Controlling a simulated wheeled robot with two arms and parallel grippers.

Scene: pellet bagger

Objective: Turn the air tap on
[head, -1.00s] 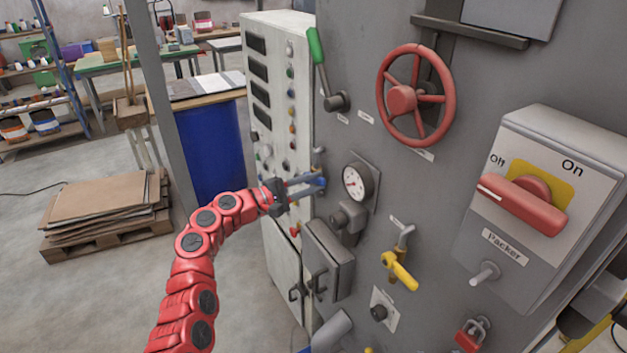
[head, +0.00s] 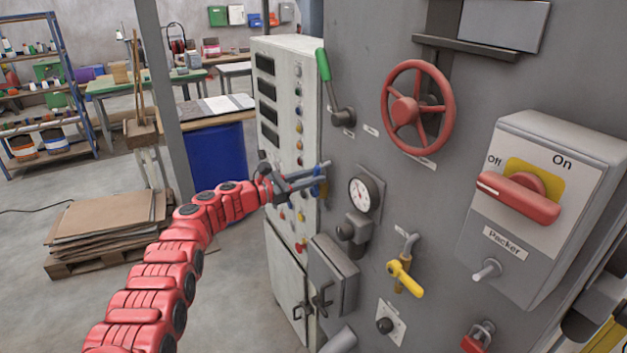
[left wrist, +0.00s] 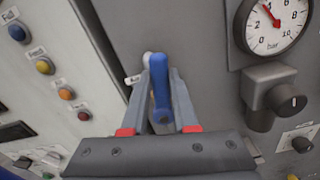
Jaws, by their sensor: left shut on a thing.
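The air tap appears to be the blue-handled tap (left wrist: 160,88) on the grey machine front, left of the pressure gauge. In the left wrist view its blue handle stands upright between my fingers. My left gripper (head: 321,177) is shut on this blue handle; it also shows in the left wrist view (left wrist: 160,98). In the head view the fingers hide most of the handle, and a bit of blue (head: 318,188) shows at the fingertips. The tap's body is mostly hidden. My right gripper is not in view.
The gauge (head: 364,192) is just right of the tap. A yellow-handled tap (head: 405,277) is lower right, a green lever (head: 323,64) above, a red handwheel (head: 419,107) upper right. A button cabinet (head: 290,110) stands close on the left. A grey box (head: 333,272) sticks out below.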

